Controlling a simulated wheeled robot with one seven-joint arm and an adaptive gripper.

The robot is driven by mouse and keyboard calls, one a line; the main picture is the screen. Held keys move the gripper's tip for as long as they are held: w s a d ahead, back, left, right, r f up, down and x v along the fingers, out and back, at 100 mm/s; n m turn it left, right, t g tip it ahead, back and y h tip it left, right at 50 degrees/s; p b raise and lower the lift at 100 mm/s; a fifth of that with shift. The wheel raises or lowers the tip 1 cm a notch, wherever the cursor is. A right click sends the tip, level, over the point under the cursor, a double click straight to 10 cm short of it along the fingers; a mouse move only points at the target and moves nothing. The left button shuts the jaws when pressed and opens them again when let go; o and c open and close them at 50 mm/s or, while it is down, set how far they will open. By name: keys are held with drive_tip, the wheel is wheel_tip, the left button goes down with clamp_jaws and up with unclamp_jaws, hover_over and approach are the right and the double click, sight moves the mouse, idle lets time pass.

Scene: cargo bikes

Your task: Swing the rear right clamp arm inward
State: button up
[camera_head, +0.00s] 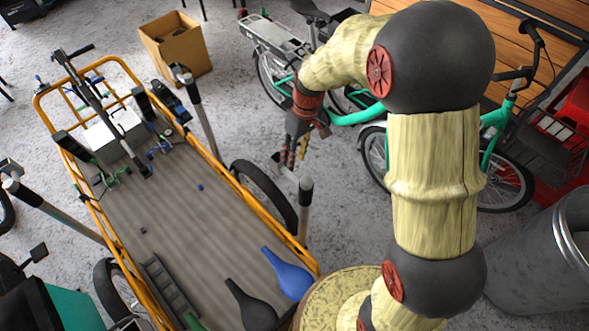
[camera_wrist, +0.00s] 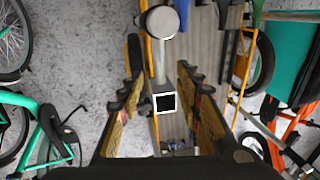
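A grey clamp post with a dark round cap (camera_head: 305,185) stands at the near right side of the yellow-framed cargo deck. Its short, pale clamp arm (camera_head: 284,170) points up-left from the post top. In the wrist view the post's round cap (camera_wrist: 163,22) is at the top. The clamp arm (camera_wrist: 160,65) runs down from it and ends in a black square pad with a white rim (camera_wrist: 165,102). My gripper (camera_head: 290,158) is just above the arm's free end. It is open in the wrist view (camera_wrist: 163,95), with one finger on each side of the pad; contact cannot be told.
The wooden deck (camera_head: 180,210) carries blue and dark bottle-shaped items (camera_head: 287,273) and a ladder-like rack (camera_head: 170,290). Another post (camera_head: 190,90) stands further along the right side. A green bike (camera_head: 500,115) and a metal bin (camera_head: 540,260) are to the right.

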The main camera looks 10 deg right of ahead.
sight(292, 175)
drive_tip(key=f, duration=0.2)
drive_tip(key=f+b, duration=0.1)
drive_tip(key=f, duration=0.2)
drive_tip(key=a+f, duration=0.1)
drive_tip(key=f, duration=0.1)
drive_tip(key=shift+s+f+b, duration=0.35)
drive_tip(key=shift+f, duration=0.05)
drive_tip(key=shift+c, duration=1.2)
clamp_jaws()
